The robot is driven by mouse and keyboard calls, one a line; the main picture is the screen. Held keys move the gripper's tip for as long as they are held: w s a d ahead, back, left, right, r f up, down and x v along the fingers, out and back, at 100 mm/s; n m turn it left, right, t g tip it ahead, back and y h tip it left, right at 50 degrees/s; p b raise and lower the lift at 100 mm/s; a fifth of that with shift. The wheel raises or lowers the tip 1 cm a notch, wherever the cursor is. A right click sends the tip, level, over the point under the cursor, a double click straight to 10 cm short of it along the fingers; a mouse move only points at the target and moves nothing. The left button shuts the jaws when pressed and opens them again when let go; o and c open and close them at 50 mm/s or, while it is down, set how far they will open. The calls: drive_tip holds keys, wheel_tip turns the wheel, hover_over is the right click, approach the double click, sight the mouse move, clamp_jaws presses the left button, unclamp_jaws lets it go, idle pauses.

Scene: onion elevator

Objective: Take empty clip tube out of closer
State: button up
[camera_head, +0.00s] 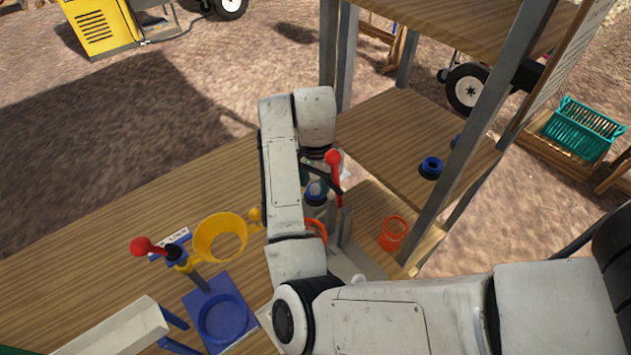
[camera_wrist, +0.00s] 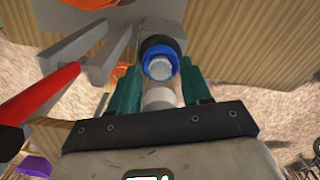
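The closer shows as a grey metal frame with a red-knobbed lever (camera_head: 334,160), partly hidden behind my arm; its frame (camera_wrist: 92,55) and red handle (camera_wrist: 42,92) fill the left of the wrist view. A blue and black ringed tube piece (camera_head: 316,197), likely the clip tube, stands at it. In the wrist view this tube (camera_wrist: 160,46) has a grey core and lies straight ahead of my gripper (camera_wrist: 159,72). The green fingers are apart, one on each side of the tube's near end. Whether they touch it is not clear. Whether the tube is empty cannot be seen.
A yellow funnel ring (camera_head: 220,238) and a blue round-holed fixture (camera_head: 222,318) stand left on the wooden table (camera_head: 130,232). An orange basket (camera_head: 393,234) is to the right. Another blue ringed piece (camera_head: 430,168) sits on the shelf, beside grey posts.

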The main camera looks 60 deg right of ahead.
clamp_jaws()
drive_tip(key=shift+r, duration=0.1)
